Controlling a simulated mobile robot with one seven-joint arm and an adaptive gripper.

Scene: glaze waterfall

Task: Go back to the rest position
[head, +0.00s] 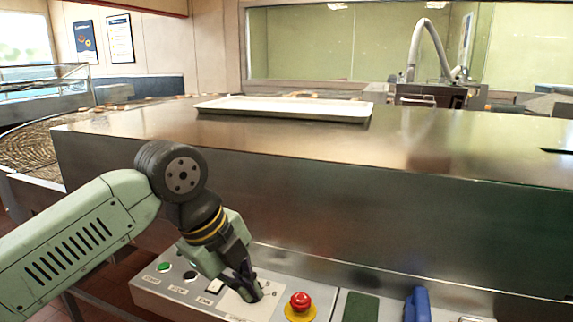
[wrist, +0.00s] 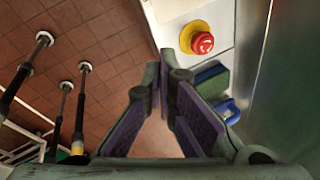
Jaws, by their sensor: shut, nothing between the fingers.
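My gripper (head: 248,288) is shut and empty in the head view, low over the control panel (head: 172,289). Its fingers hide part of the panel around the last labelled control; whether they touch it I cannot tell. In the wrist view the fingertips of my gripper (wrist: 167,60) come together with nothing between them. My green arm reaches in from the left in the head view.
A red stop button (head: 299,302) on a yellow base is right of the gripper; it also shows in the wrist view (wrist: 202,43). A steel housing (head: 330,200) stands behind the panel, with a white tray (head: 290,107) on top. A blue object (head: 418,304) sits right.

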